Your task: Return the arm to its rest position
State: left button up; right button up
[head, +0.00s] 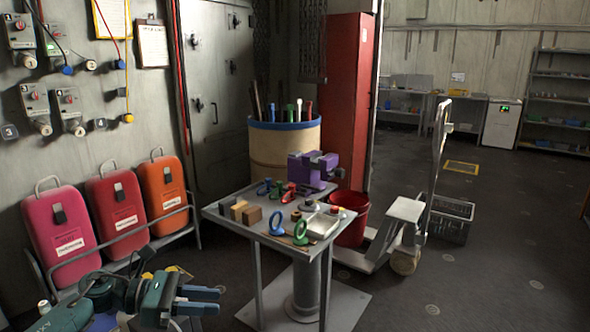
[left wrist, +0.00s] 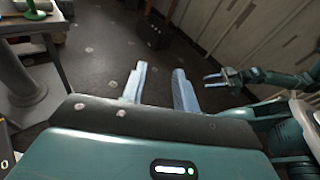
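My left gripper (head: 214,300) is at the lower left of the head view, in front of the table's left side and below its top. Its two blue fingers are apart with nothing between them. The left wrist view shows the same fingers (left wrist: 158,85) spread over bare floor. My right gripper (left wrist: 210,81) shows in the left wrist view at the right, small, with its two fingers apart and nothing seen between them. The right gripper does not show in the head view.
A grey table (head: 232,217) with tools, rings, blocks and a purple vise (head: 310,170) stands right of my left gripper. A rack with a pink case (head: 62,237), red case (head: 117,214) and orange case (head: 164,194) is at left. Floor at right is mostly open.

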pick_arm(q)
jog(key=s+d+f+n+t+h, duration=0.25)
jog(key=d+n+t, duration=0.4)
jog(key=n, duration=0.45)
jog(key=s+f+n+y, duration=0.7)
jog(key=s+f+n, duration=0.1)
jog(key=n, duration=1)
jog(key=s+f+n+y+p, duration=0.1)
jog(key=s+f+n+y, duration=0.6)
jog(key=n, duration=1)
jog(key=s+f, duration=0.2)
jog(key=s, duration=0.2)
jog(key=shift+d+f+n, duration=0.15)
jog(key=shift+f+n, duration=0.05)
jog(key=shift+n, duration=0.2)
jog(key=shift+c, duration=0.3)
